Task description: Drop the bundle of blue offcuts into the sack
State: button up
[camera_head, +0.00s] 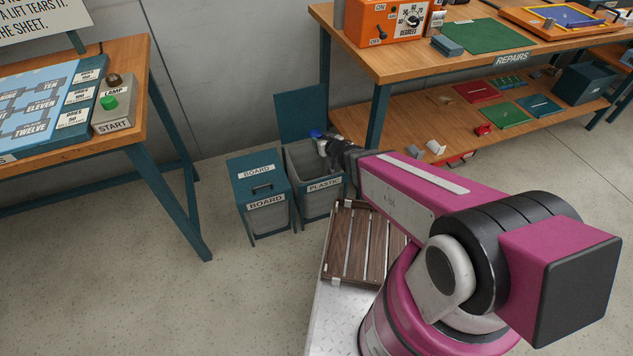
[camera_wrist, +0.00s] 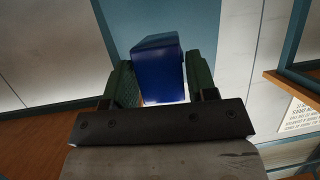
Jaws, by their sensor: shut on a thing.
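The bundle of blue offcuts (camera_wrist: 158,68) stands upright between the green-padded fingers of my gripper (camera_wrist: 163,84) in the wrist view. A pale band shows at its lower end. In the head view the bundle (camera_head: 316,134) is small, at the tip of my gripper (camera_head: 324,143), above the back part of the open sack (camera_head: 319,204) labelled PLASTIC. My gripper is shut on the bundle. The sack hangs in a teal frame with its teal lid (camera_head: 301,113) raised behind it. The sack's bottom is hidden.
A closed bin labelled BOARD (camera_head: 262,184) stands close to the sack's left. The repairs bench (camera_head: 440,62), with a lower shelf, rises behind and to the right. A table (camera_head: 150,105) with a START button stands at left.

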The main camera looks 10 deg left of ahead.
jog(key=shift+f, duration=2.75)
jog(key=o, duration=1)
jog(key=v, duration=1)
jog(key=shift+s+d, duration=0.25)
jog(key=shift+s, duration=0.05)
jog(key=shift+r, duration=0.1)
